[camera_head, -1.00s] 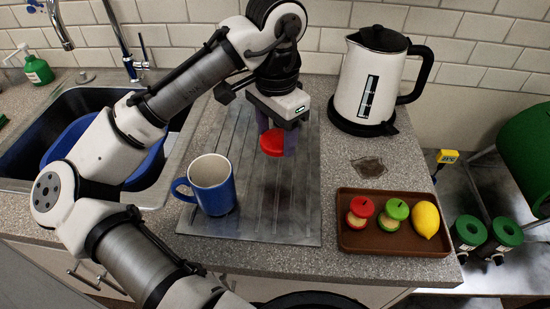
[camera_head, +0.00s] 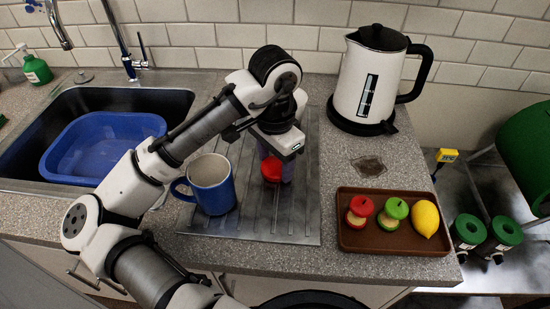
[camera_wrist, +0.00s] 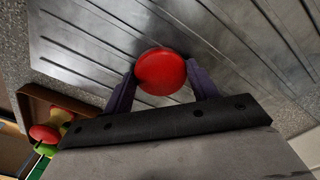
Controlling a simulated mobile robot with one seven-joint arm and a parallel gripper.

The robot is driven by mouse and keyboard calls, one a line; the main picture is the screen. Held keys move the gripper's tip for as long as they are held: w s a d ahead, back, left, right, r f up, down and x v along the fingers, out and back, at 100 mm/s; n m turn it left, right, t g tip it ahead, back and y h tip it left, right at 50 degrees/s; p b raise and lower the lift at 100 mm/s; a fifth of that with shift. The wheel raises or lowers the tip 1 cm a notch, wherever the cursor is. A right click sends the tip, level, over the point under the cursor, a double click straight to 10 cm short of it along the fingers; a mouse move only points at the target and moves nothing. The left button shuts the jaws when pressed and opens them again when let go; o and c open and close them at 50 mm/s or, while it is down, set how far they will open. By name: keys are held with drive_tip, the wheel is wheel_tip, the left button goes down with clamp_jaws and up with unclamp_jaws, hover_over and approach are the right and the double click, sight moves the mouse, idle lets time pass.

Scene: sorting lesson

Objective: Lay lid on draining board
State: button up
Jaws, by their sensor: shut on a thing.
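The lid (camera_head: 271,170) is a small round red piece. It also shows in the wrist view (camera_wrist: 160,71), between the two purple fingers. My gripper (camera_head: 273,174) is shut on the lid, over the middle of the draining board. In the wrist view my gripper (camera_wrist: 161,80) grips the lid by its sides. The draining board (camera_head: 297,215) is a grey ridged metal sheet on the counter. The lid is low over the board; I cannot tell whether it touches it.
A blue mug (camera_head: 213,187) stands on the board, left of my gripper. A brown tray (camera_head: 393,242) with two toy apples (camera_head: 397,212) and a lemon (camera_head: 425,219) lies to the right. A kettle (camera_head: 366,85) stands behind. The sink at left holds a blue basin (camera_head: 95,150).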

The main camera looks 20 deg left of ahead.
sight(275, 166)
drive_tip(key=o, duration=0.9)
drive_tip(key=shift+o, duration=0.2)
wheel_tip(275, 166, up, 12)
drive_tip(key=shift+r, duration=0.15)
